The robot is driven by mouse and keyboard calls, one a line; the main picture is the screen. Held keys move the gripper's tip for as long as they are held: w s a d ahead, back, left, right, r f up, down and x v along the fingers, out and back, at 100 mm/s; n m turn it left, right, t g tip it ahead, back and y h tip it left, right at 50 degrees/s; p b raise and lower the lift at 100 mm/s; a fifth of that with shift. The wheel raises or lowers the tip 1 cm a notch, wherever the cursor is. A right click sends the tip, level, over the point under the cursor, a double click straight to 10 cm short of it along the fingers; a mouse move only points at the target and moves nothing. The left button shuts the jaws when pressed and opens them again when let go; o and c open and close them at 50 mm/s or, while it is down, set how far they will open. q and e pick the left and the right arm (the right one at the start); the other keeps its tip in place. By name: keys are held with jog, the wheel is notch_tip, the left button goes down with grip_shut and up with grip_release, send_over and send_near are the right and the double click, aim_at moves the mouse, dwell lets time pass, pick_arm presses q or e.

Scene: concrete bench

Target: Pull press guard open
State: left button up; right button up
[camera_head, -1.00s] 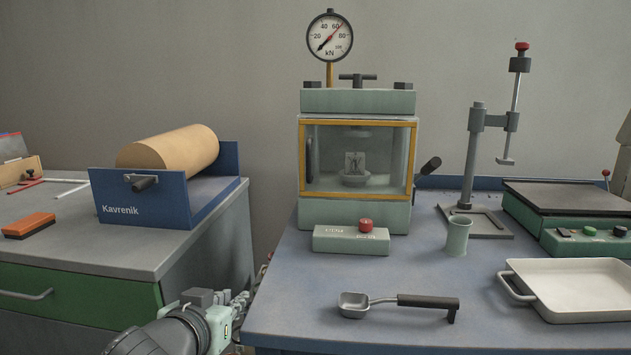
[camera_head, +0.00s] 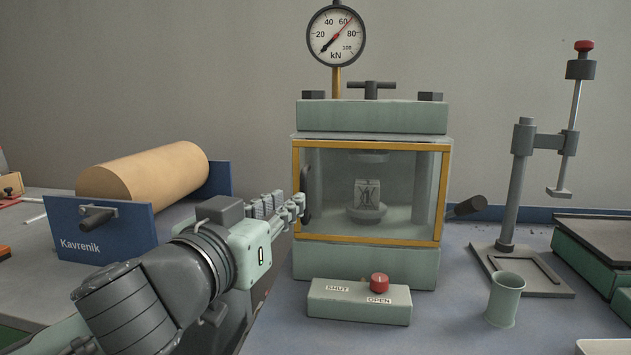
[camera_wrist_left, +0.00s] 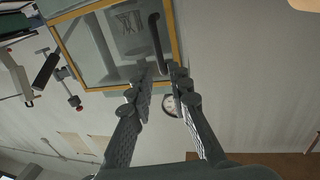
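The press guard (camera_head: 412,190) is a clear panel in a yellow frame, closed across the front of the grey-green press (camera_head: 372,118). Its dark upright handle (camera_head: 306,182) is at the guard's left edge, partly hidden by my gripper. My left gripper (camera_head: 298,206) is at that handle, reaching in from the left. In the left wrist view, the guard (camera_wrist_left: 100,45) fills the top, and the handle (camera_wrist_left: 156,38) runs down between my two spread fingertips (camera_wrist_left: 159,72). I cannot tell whether either finger touches it. My right gripper is not in view.
A control box (camera_head: 359,301) with a red knob and SHUT and OPEN labels sits before the press. A green cup (camera_head: 504,300) and a stand (camera_head: 522,190) are to the right. A blue roll holder (camera_head: 100,228) is at the left. A gauge (camera_head: 336,36) tops the press.

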aim_at(302, 189)
pick_arm(q)
jog(key=x, duration=0.7)
jog(key=shift+w+d+r+p, duration=0.1)
jog(key=shift+w+r+p, duration=0.05)
jog(key=shift+w+p, duration=0.15)
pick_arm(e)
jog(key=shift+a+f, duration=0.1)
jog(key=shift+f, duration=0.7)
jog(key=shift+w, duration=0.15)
pick_arm(q)
grip_shut()
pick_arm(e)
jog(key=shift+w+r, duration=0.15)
